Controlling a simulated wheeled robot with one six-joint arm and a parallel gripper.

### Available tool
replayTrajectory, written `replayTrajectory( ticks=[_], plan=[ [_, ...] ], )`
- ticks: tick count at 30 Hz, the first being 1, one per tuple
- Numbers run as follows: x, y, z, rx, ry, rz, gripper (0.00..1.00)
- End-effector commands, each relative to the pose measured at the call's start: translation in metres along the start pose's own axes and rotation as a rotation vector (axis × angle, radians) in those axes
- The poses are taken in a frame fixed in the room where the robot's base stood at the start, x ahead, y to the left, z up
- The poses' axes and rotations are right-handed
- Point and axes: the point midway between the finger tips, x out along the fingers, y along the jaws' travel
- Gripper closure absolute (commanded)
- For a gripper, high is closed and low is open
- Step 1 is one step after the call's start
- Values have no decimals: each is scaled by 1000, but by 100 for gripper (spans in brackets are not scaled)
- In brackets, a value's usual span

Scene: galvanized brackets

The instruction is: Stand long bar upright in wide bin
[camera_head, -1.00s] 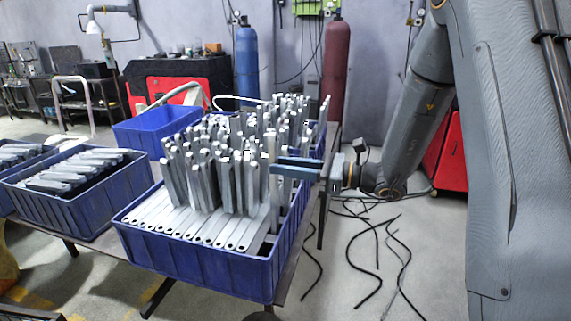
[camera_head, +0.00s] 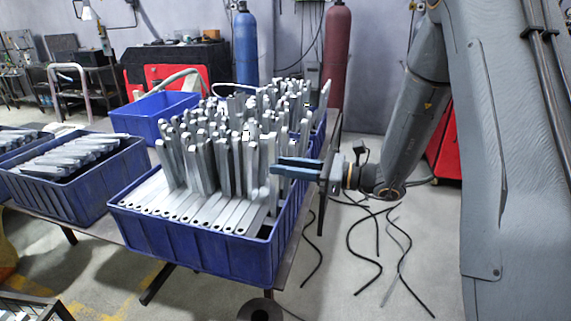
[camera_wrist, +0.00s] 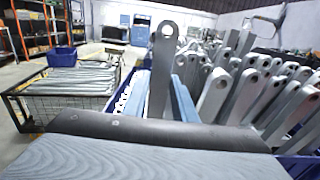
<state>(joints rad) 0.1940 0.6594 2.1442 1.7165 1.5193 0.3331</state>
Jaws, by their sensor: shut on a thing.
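The wide blue bin (camera_head: 185,240) stands on a table in the head view. Grey bars with holed ends lie flat in a row along its front, and many more stand upright, crowded behind them. My gripper (camera_head: 296,168) is over the bin's right side, with its blue fingers pointing left. In the wrist view, a long grey bar (camera_wrist: 161,70) stands roughly upright between the blue fingers (camera_wrist: 160,98), its holed end up. My gripper is shut on it. Its lower end is hidden in the wrist view, so I cannot tell whether it touches the bin floor.
Another blue bin (camera_head: 75,195) with flat bars stands at left, and an empty-looking blue bin (camera_head: 150,108) is behind. Upright bars (camera_wrist: 245,95) crowd close to the right of the held bar in the wrist view. Black cables (camera_head: 375,245) lie on the floor at right.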

Motion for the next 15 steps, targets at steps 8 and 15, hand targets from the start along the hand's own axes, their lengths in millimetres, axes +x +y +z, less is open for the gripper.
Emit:
replayTrajectory(
  ticks=[8,15],
  plan=[
    [0,0,-4,-1,-1,0,100],
    [0,0,-4,-1,-1,0,72]
  ],
)
